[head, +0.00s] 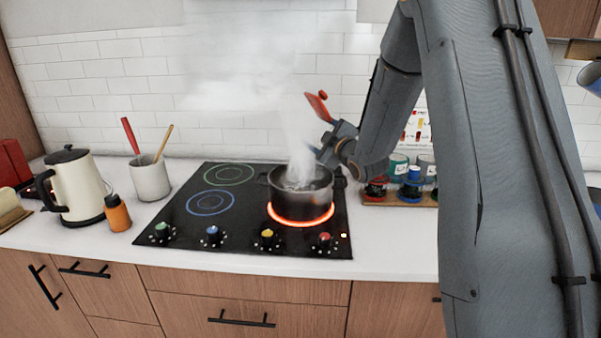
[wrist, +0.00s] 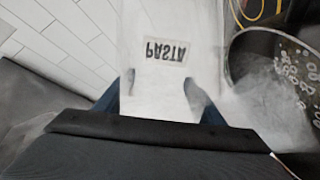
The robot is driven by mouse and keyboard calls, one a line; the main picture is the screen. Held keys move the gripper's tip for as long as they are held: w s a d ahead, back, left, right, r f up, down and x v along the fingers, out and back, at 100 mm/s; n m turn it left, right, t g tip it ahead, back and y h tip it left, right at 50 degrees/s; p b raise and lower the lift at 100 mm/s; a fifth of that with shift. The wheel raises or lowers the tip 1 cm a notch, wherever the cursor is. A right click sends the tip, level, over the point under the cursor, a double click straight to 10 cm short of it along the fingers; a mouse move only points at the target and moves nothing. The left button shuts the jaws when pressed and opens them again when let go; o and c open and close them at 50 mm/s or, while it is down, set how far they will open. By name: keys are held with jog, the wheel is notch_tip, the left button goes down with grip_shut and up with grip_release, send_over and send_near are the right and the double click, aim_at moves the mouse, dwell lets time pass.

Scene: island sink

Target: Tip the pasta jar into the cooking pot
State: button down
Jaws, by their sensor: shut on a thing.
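The pasta jar (wrist: 160,75) is a pale, see-through jar with a PASTA label that reads upside down in the wrist view. My gripper (wrist: 161,98) is shut on it, one dark finger on each side. In the head view my gripper (head: 319,153) is just above the right rim of the cooking pot. There the jar is hard to make out in the steam, and I cannot tell its exact tilt. The dark cooking pot (head: 309,202) stands on the glowing front-right burner. It also shows at the right of the wrist view (wrist: 240,65), with bubbles inside.
Steam rises over the pot. The black hob (head: 180,220) has several coloured knobs in front. A kettle (head: 75,190), an orange bottle (head: 117,213) and a utensil crock (head: 150,180) stand left. A rack of small jars (head: 395,197) is right. A red item (head: 318,106) shows above my gripper.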

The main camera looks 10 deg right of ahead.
jog(key=r+m+p, duration=0.1)
jog(key=r, duration=0.1)
jog(key=d+r+m+p, duration=0.1)
jog(key=r+m+p, duration=0.1)
jog(key=shift+w+r, duration=0.1)
jog(key=shift+r, duration=0.2)
jog(key=shift+d+r+m, duration=0.2)
jog(key=shift+r+m, duration=0.05)
jog(key=shift+m, duration=0.15)
jog(key=shift+w+d+r+m+p, duration=0.2)
jog(key=shift+d+m+p, duration=0.2)
jog(key=shift+d+m, duration=0.15)
jog(key=shift+w+d+r+m+p, duration=0.15)
jog(key=shift+d+m+p, duration=0.2)
jog(key=shift+d+m, duration=0.2)
jog(key=shift+w+d+m+p, duration=0.15)
jog(key=shift+d+m+p, duration=0.45)
jog(key=shift+d+m, duration=0.45)
jog(key=shift+w+d+r+m+p, duration=0.1)
jog(key=shift+d+r+m+p, duration=0.25)
jog(key=shift+m, duration=0.35)
jog(key=shift+w+d+r+m+p, duration=0.1)
jog(key=shift+d+r+m+p, duration=0.25)
jog(key=shift+m, duration=0.3)
jog(key=shift+a+f, duration=0.1)
jog(key=shift+f, duration=0.05)
jog(key=shift+a, duration=0.1)
